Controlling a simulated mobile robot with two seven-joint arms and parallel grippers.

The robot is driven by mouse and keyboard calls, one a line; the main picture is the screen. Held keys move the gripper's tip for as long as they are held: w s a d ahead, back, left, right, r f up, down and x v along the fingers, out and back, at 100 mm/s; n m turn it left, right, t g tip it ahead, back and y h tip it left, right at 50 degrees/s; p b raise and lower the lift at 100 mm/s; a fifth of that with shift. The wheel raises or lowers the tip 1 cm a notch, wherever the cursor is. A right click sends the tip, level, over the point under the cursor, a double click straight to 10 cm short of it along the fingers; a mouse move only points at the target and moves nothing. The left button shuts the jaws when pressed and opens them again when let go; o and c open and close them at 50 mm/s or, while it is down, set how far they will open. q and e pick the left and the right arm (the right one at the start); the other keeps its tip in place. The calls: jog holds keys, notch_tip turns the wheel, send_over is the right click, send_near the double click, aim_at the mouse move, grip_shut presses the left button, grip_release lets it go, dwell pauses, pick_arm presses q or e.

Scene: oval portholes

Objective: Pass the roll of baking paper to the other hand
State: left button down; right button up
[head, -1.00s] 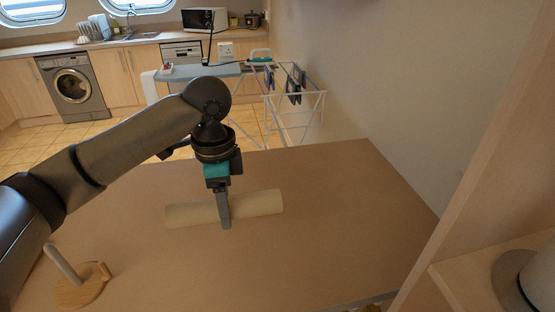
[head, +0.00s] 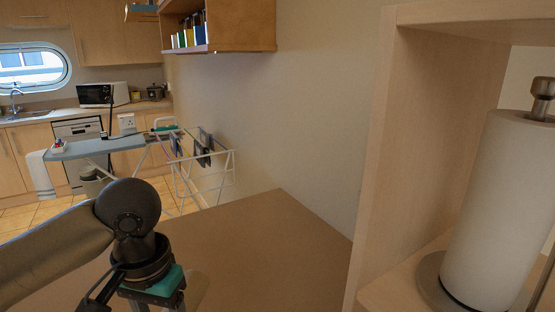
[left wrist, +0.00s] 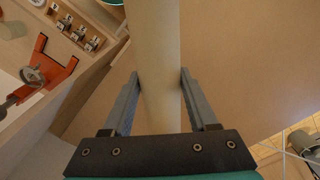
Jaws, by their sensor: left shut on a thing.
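The roll of baking paper (left wrist: 155,40) is a pale tube running lengthwise through the left wrist view. My left gripper (left wrist: 159,80) is shut on it, with one finger on each side. In the head view only the upper part of this gripper (head: 152,292) shows at the bottom edge; its fingertips are below the frame. A pale patch beside it may be part of the roll. I cannot tell whether the roll touches the table. My right gripper is in neither current view.
The brown table (head: 265,250) is bare toward its far right corner. A wooden shelf unit (head: 385,150) stands at the right, holding a paper towel roll (head: 495,210) on a stand. A drying rack (head: 205,165) is beyond the table. An orange tool (left wrist: 42,72) shows in the left wrist view.

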pick_arm(q)
jog(key=shift+s+d+f+n+b, duration=0.45)
jog(key=shift+s+d+n, duration=0.15)
jog(key=shift+n, duration=0.4)
pick_arm(e)
jog(key=shift+f, duration=0.55)
pick_arm(q)
jog(key=shift+w, duration=0.1)
jog(key=w+d+r+m, duration=0.2)
jog(key=w+d+m, duration=0.2)
jog(key=w+d, duration=0.5)
jog(key=w+d+r+m, duration=0.2)
jog(key=w+d+m, duration=0.2)
jog(key=w+d, duration=0.6)
jog(key=shift+r, duration=0.2)
pick_arm(e)
jog(key=shift+o, duration=0.2)
